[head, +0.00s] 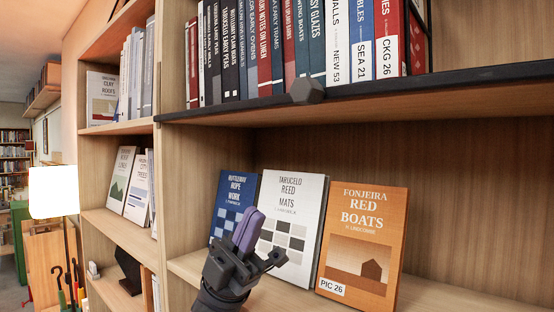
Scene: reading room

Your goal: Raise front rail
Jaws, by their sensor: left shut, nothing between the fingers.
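The front rail (430,80) is a dark bar along the front edge of the upper shelf. It lies low, at the level of the shelf board, below the titles on the standing books. A dark faceted knob (306,90) sits on it near the middle of the view. My left gripper (252,222) is shut and empty, with its purple fingers pointing up. It is below the rail and the knob, apart from both, in front of the face-out books of the lower shelf. My right gripper is not in view.
Upright books (262,50) fill the upper shelf behind the rail. A blue book (226,190), a white book (302,190) and an orange book (364,215) lean face-out below. A lit lamp (53,191) and umbrellas (72,285) stand at left.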

